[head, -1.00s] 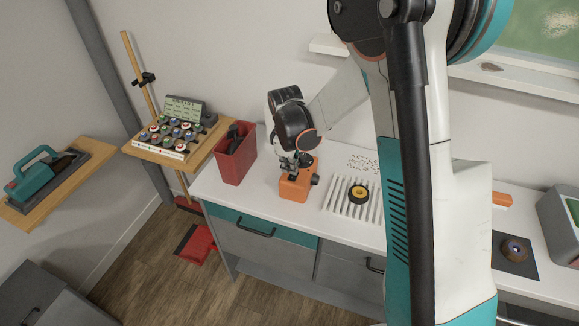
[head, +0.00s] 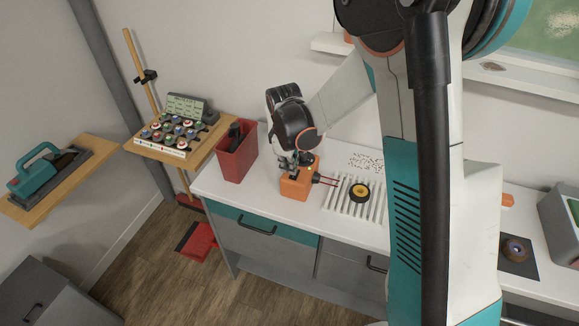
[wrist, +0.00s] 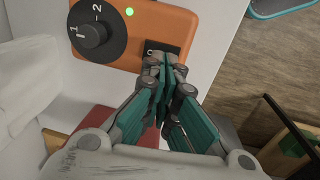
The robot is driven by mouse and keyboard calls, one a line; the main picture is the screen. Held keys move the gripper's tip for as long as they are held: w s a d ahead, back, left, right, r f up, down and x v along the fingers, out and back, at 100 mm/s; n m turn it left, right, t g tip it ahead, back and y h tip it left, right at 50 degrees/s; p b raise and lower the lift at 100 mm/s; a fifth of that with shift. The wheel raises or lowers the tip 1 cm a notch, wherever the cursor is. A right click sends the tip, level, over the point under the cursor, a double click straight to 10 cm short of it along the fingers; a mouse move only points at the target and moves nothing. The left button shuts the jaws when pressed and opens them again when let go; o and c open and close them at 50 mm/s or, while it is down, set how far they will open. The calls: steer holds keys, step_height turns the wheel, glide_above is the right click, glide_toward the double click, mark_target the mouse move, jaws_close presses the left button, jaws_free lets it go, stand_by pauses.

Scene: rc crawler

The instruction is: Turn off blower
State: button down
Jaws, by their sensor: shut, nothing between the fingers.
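The blower appears to be the orange box (head: 296,187) on the white worktop. In the wrist view its orange top (wrist: 165,22) carries a black dial (wrist: 93,33) marked 1 and 2, a lit green light (wrist: 129,12) and a black switch (wrist: 168,49) with an O mark. My gripper (wrist: 165,65) is shut and empty, pointing down with its fingertips at the switch. The tips hide part of the switch, and I cannot tell whether they press it. In the head view my gripper (head: 291,172) is over the box's left part.
A red bin (head: 236,160) stands close on the left.

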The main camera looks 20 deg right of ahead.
step_height(320, 180, up, 13)
steer(key=s+p, duration=0.1)
steer(key=p, duration=0.2)
steer(key=shift+s+a, duration=0.2)
steer(key=shift+a, duration=0.25)
